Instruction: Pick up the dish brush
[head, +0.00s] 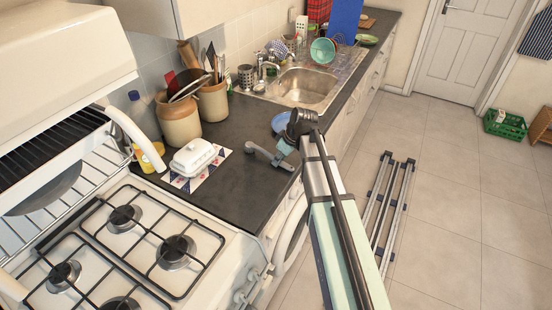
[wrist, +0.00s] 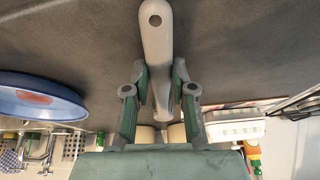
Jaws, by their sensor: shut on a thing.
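The grey dish brush (head: 260,153) is at the front part of the dark counter, right of the white butter dish. In the wrist view its pale grey handle (wrist: 155,35), with a hole at the end, runs up between the fingers. My gripper (head: 281,150) is at the brush. In the wrist view my gripper (wrist: 160,82) has its green-grey fingers on both sides of the handle, shut on it. The brush's far end is partly hidden by the gripper. I cannot tell whether the brush touches the counter.
A blue plate (head: 281,122) lies just behind my gripper. The butter dish (head: 194,157) sits on a patterned mat. Utensil jars (head: 178,120) stand against the wall. The gas hob (head: 125,255) is at the near left, the sink (head: 303,88) farther back. Open floor (head: 450,200) lies right.

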